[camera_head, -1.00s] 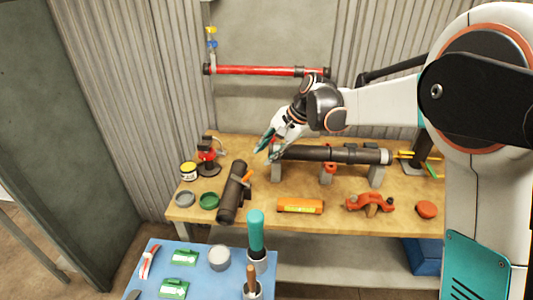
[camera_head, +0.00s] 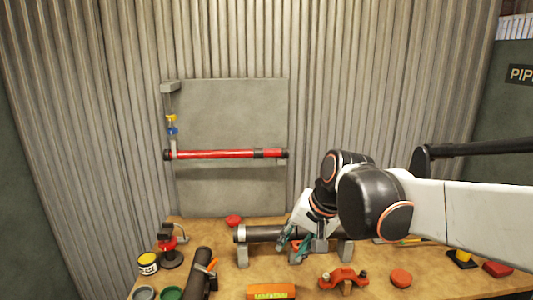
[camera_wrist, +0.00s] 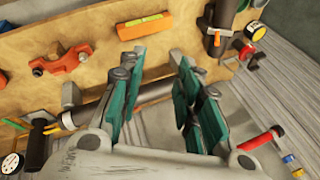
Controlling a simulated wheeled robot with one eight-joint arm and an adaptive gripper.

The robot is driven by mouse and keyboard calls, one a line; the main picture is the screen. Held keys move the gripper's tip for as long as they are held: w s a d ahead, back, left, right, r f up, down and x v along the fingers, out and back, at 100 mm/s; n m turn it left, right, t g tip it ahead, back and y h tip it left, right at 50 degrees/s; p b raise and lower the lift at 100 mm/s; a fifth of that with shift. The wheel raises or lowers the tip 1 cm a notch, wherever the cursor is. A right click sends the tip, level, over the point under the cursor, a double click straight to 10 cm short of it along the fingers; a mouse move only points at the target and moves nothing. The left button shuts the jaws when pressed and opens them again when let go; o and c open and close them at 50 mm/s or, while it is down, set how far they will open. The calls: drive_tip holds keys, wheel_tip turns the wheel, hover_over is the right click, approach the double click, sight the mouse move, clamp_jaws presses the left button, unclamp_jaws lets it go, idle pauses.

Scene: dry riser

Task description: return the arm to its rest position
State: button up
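My arm reaches in from the right in the head view. My gripper (camera_head: 296,243) is over the workbench (camera_head: 232,279), in front of the dark pipe on the stands (camera_head: 262,233), and hides part of it. In the wrist view my gripper (camera_wrist: 157,72) has its teal fingers apart, with nothing held between them. The dark pipe shows beyond the fingers and in the gap; I cannot tell whether they touch it.
A red pipe (camera_head: 215,154) is fixed on the wall panel. Free air lies above the bench.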

drive_tip(key=s+d+f+n+t+h, duration=0.1)
drive_tip(key=s+d+f, duration=0.1)
drive_tip(key=s+d, duration=0.4)
drive_tip(key=s+d+f+n+t+h+b, duration=0.1)
drive_tip(key=s+d+f+n+t+h, duration=0.1)
drive_tip(key=s+d, duration=0.5)
drive_tip(key=s+f, duration=0.1)
drive_tip(key=s, duration=0.3)
drive_tip(key=shift+s+d+n+h, duration=0.25)
drive_tip(key=shift+s+n+h, duration=0.05)
drive_tip(key=shift+a, duration=0.1)
idle(0.3)
